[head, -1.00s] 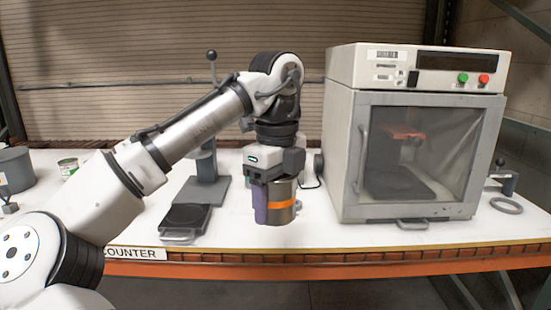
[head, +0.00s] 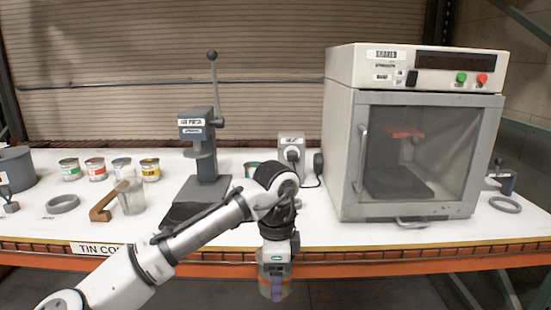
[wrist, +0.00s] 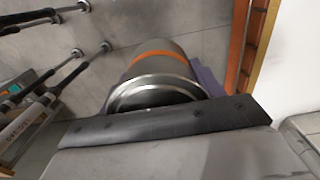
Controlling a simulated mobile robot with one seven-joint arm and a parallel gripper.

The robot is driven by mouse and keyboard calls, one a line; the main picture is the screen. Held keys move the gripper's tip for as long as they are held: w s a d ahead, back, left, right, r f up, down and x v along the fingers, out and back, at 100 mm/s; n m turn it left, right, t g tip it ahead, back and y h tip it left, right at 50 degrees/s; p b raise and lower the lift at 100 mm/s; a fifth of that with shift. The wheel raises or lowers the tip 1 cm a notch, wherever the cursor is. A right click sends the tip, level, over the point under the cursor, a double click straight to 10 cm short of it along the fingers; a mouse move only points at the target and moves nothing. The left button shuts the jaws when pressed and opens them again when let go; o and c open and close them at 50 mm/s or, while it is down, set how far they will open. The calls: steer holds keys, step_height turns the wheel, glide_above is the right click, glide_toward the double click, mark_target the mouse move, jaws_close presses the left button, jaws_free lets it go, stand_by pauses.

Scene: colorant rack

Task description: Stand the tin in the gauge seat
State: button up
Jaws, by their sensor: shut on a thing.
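The tin (head: 266,288) is metallic with an orange band. My gripper (head: 276,285), with purple fingers, is shut on it. The tin hangs in front of the counter's front edge, low in the head view. In the wrist view the tin (wrist: 158,72) shows its round metal rim end nearest the camera, with the floor beyond it. No seat is clearly marked as the gauge seat. A grey ring (head: 505,204) lies on the counter at the right, by a small dark stand (head: 503,182). Another grey ring (head: 62,203) lies at the left.
A lid press (head: 197,140) stands mid-counter behind my arm. A glass-doored cabinet (head: 410,150) fills the right centre. Several small tins (head: 150,170), a clear cup (head: 131,196) and a brown block (head: 107,202) stand at the left. An orange beam (head: 400,267) runs below the counter (head: 330,228).

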step_height(320, 180, down, 42)
steer(key=w+n, duration=0.2)
steer(key=n, duration=1.5)
steer(key=shift+w+r+n, duration=0.2)
steer(key=shift+w+n, duration=0.1)
steer(key=shift+n, duration=0.1)
